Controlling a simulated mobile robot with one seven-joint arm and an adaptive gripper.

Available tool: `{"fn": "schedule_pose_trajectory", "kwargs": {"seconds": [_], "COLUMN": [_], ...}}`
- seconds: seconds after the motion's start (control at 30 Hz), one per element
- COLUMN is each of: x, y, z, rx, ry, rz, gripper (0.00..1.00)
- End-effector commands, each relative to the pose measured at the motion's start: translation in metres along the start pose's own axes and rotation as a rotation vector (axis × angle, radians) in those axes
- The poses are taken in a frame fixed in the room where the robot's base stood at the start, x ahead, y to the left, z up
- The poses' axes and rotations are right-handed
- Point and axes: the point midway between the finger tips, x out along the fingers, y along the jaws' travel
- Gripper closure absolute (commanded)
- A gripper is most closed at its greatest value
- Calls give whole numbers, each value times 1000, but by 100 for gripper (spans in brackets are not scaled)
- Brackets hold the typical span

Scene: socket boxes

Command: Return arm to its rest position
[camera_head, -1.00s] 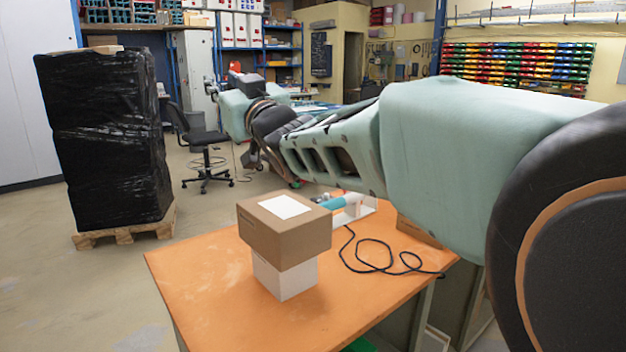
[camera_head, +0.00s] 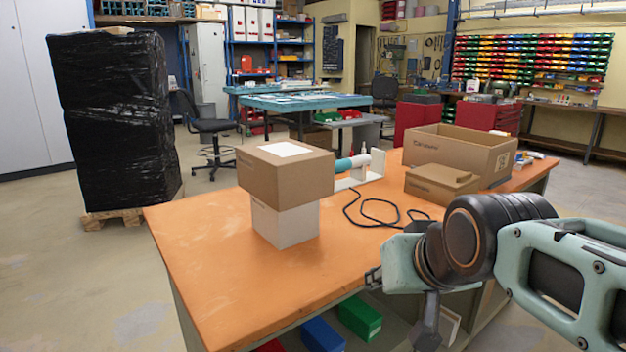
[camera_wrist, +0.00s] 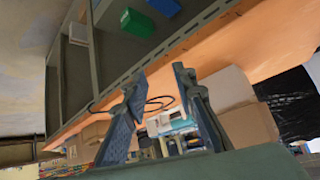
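My arm reaches in from the right in the head view, low beside the front right edge of the orange-topped table (camera_head: 190,238). Its end hangs at the table edge, and my gripper is mostly hidden there behind my wrist. In the wrist view my gripper (camera_wrist: 155,95) shows two dark fingers spread apart with nothing between them. The wrist view is tilted and shows the table's edge and underside close by.
A brown box (camera_head: 285,175) sits on a white box (camera_head: 285,223) on the table. A black cable (camera_head: 375,212), an open carton (camera_head: 470,150) and a smaller flat carton (camera_head: 440,184) lie behind my arm. Green (camera_head: 360,317) and blue (camera_head: 322,335) bins stand below.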

Motion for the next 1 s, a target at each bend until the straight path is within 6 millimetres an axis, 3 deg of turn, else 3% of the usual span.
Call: {"fn": "schedule_pose_trajectory", "kwargs": {"seconds": [0.03, 0.1, 0.3, 1.0], "x": [3, 1, -3, -128], "y": [6, 10, 18, 4], "z": [32, 67, 157, 35], "rx": [7, 12, 28, 24], "ry": [-43, -107, -274, -280], "rz": [22, 44, 108, 103], "gripper": [75, 75, 75, 75]}}
